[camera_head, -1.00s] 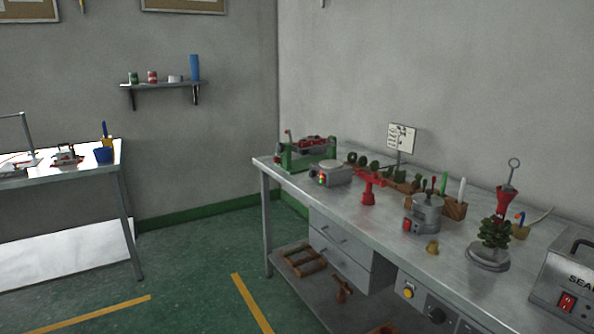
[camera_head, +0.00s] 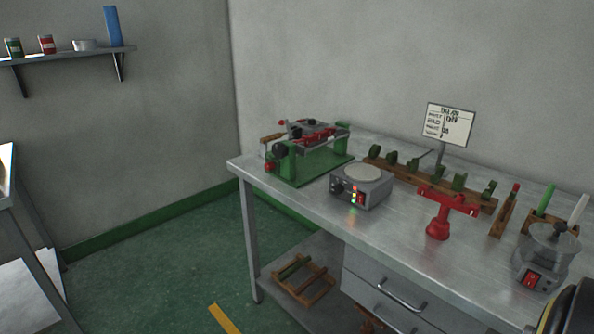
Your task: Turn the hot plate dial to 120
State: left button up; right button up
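The hot plate (camera_head: 372,193) is a small grey box with a round pale top (camera_head: 362,173), standing on the metal bench. A dark dial (camera_head: 338,187) is on the left of its front face. The dial's setting is too small to read. Neither of my grippers is in view.
A green and red clamp machine (camera_head: 310,160) stands left of the hot plate. A red stand (camera_head: 438,218) and wooden rack (camera_head: 410,177) are to its right. A sign (camera_head: 448,125), partly legible, stands behind. The bench's front edge below the hot plate is clear.

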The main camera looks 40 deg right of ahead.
aim_at(338, 189)
jog(key=z, duration=0.05)
jog(key=i, duration=3.1)
jog(key=z, duration=3.9)
